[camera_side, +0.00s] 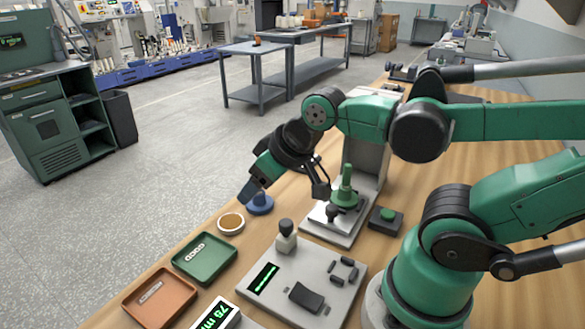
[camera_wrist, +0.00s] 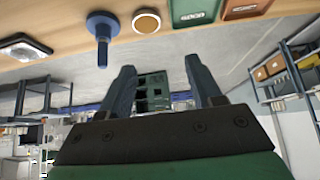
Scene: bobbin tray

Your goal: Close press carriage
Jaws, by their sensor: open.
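The press (camera_side: 343,190) stands right of centre in the side view. It has a green upright part with a dark knob, on a pale metal base plate in front of a grey column. I cannot tell how far its carriage is open. My gripper (camera_side: 249,191) is left of the press, above the table's left edge, pointing down and left. It touches nothing. In the wrist view my gripper (camera_wrist: 162,82) has its two fingers spread apart with nothing between them. A pale plate with a dark edge (camera_wrist: 22,48) shows at the upper left there; it may be the press base.
A blue peg (camera_side: 260,203) and a round dish (camera_side: 231,222) stand below my gripper. A green tray (camera_side: 204,256), an orange tray (camera_side: 160,298), a grey panel (camera_side: 302,284) with a knobbed part, and a green button box (camera_side: 386,219) are on the wooden table. Floor lies beyond its left edge.

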